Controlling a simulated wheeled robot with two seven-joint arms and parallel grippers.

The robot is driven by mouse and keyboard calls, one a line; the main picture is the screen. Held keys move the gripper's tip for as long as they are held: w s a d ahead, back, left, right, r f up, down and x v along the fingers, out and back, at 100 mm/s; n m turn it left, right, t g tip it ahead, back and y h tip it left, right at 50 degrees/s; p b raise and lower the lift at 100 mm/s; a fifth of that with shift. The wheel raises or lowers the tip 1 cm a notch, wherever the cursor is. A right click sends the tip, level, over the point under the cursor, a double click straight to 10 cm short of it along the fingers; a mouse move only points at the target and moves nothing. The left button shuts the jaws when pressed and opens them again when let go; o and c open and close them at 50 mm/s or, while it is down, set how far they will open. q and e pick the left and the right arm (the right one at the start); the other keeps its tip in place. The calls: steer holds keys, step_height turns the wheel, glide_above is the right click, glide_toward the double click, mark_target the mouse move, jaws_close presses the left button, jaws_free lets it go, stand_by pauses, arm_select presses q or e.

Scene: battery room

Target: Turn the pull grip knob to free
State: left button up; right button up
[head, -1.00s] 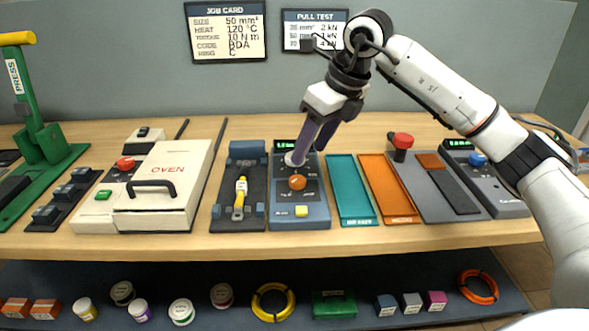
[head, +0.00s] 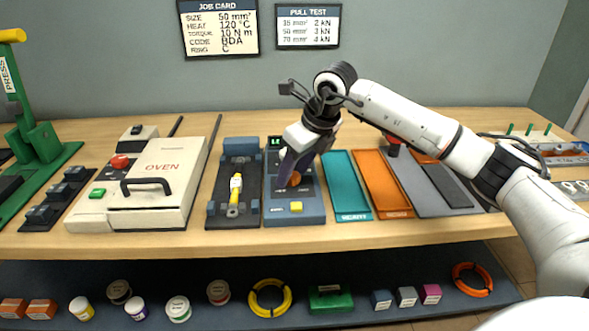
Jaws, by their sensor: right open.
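My left gripper is not in view.
An oven (head: 158,183) with a black handle stands to the left. A teal tray (head: 346,190) and an orange tray (head: 383,190) lie to the right, below my right forearm. A job card (head: 219,27) and a pull test chart (head: 307,25) hang behind.

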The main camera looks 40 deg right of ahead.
steer(key=c, duration=1)
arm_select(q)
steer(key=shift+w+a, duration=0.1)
arm_select(e)
steer(key=shift+c, duration=0.2)
